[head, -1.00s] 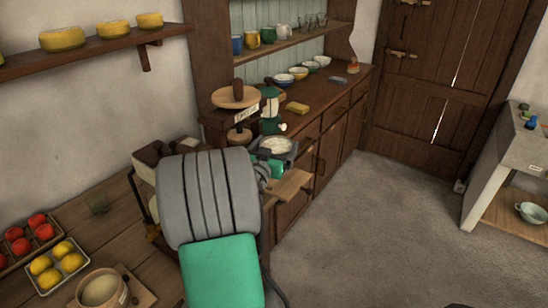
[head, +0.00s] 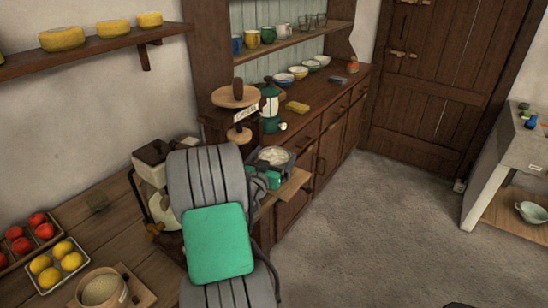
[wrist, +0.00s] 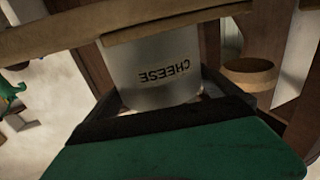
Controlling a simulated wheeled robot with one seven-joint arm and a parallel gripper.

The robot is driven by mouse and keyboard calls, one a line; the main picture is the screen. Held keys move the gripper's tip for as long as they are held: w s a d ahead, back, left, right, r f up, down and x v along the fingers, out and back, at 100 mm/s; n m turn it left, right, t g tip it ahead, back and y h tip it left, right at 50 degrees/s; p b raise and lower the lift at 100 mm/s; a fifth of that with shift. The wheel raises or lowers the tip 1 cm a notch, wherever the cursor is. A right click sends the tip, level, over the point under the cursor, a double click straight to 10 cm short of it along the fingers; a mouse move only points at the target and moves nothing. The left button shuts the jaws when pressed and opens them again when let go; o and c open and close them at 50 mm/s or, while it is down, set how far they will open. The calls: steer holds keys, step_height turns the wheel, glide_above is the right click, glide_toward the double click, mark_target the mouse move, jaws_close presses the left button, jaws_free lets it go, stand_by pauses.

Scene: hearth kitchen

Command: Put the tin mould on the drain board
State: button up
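The tin mould (head: 274,155) shows in the head view as a round grey tin with a pale top, near the counter's front edge. In the wrist view the mould (wrist: 155,70) is a pale grey tin with the word CHEESE upside down. My gripper (head: 268,178) has a green body and dark fingers. The fingers lie on both sides of the tin, close against it, and look shut on it. The mould is at a small wooden board (head: 292,187) jutting from the counter. Whether it touches this board is unclear. I cannot identify the drain board for certain.
A green coffee pot (head: 270,110) and a wooden-topped stand (head: 236,97) are behind the mould. A yellow sponge (head: 297,107) lies on the counter. A pale stone sink (head: 520,150) stands at the right. Open floor (head: 400,220) lies between.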

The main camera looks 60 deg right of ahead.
steer(key=shift+a+r+p, duration=0.1)
steer(key=shift+r+p, duration=0.1)
steer(key=shift+p, duration=0.1)
steer(key=s+a+b, duration=0.1)
steer(key=a+b, duration=0.2)
steer(key=a, duration=0.8)
steer(key=shift+a+b, duration=0.4)
steer(key=shift+s+f, duration=0.1)
